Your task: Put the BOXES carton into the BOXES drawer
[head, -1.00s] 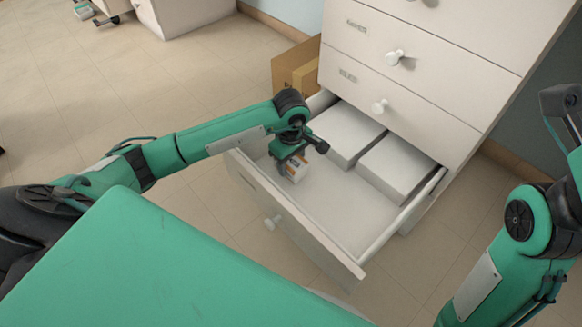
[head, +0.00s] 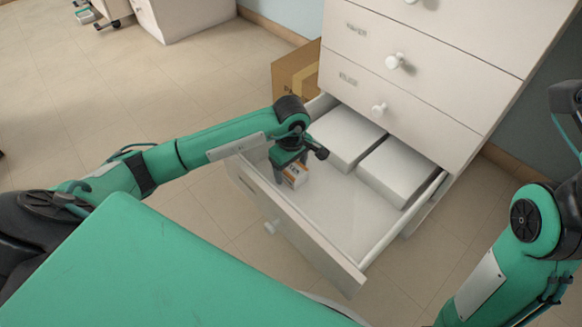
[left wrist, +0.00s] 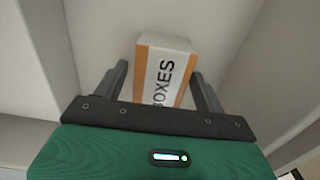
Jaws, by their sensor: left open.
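The BOXES carton (head: 296,175) is a small white and orange box inside the open bottom drawer (head: 310,242), near its front left. In the left wrist view the carton (left wrist: 165,72) shows its "BOXES" label and lies between the two fingers, with a gap beside each. My left gripper (head: 291,172) reaches down into the drawer at the carton and is open. It also shows in the left wrist view (left wrist: 163,85). Whether the carton rests fully on the drawer floor is hard to tell. My right arm is at the right edge of the head view; its gripper is out of view.
Two white boxes, one at the left (head: 346,138) and one at the right (head: 397,171), fill the back of the drawer. Closed drawers with round knobs are above it. A brown cardboard box (head: 296,70) stands behind the cabinet's left side. The drawer's front right floor is clear.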

